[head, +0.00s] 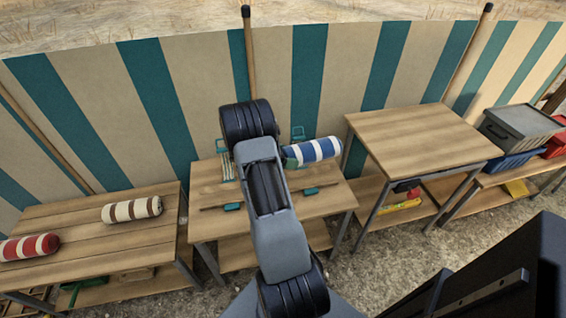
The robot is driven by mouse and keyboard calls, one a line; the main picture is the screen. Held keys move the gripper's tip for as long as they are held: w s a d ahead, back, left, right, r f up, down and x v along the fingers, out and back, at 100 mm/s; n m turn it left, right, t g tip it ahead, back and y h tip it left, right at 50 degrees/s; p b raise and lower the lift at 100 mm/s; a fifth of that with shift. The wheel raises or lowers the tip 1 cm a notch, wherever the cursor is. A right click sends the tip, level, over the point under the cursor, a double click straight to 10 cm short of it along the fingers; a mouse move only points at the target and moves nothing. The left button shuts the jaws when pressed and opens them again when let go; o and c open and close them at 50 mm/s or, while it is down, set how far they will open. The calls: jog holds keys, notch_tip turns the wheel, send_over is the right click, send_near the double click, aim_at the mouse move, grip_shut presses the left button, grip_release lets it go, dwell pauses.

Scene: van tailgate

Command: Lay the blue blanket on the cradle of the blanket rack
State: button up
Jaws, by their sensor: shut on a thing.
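The blue blanket (318,150), a roll with blue and white stripes and a greenish left end, shows just right of my arm, over the back of the middle table. My arm hides whatever lies left of that end. The blanket rack (318,191) on this table shows as wooden bars with teal fittings, its middle hidden by my arm. I cannot tell whether the blanket touches the rack. My gripper is hidden behind my own arm.
A brown-striped roll (132,209) and a red-striped roll (28,247) lie on the left table (85,222). A taller bare table (425,135) stands close on the right. A grey bin (520,130) is at far right. A striped windbreak (190,80) runs behind.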

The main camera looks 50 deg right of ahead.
jog(key=shift+s+d+f+m+g+y+b, duration=0.25)
jog(key=shift+f+m+g, duration=0.1)
jog(key=shift+f, duration=0.15)
jog(key=shift+s+d+f+m+g+y+b, duration=0.15)
jog(key=shift+d+f+m+g+y, duration=0.15)
jog(key=shift+f, duration=0.2)
notch_tip(320, 180, down, 6)
jog(key=b, duration=0.5)
jog(key=shift+a+r, duration=0.1)
jog(key=shift+f+b, duration=0.75)
jog(key=shift+f, duration=0.75)
jog(key=o, duration=0.8)
jog(key=shift+a+f, duration=0.1)
jog(key=shift+f, duration=0.05)
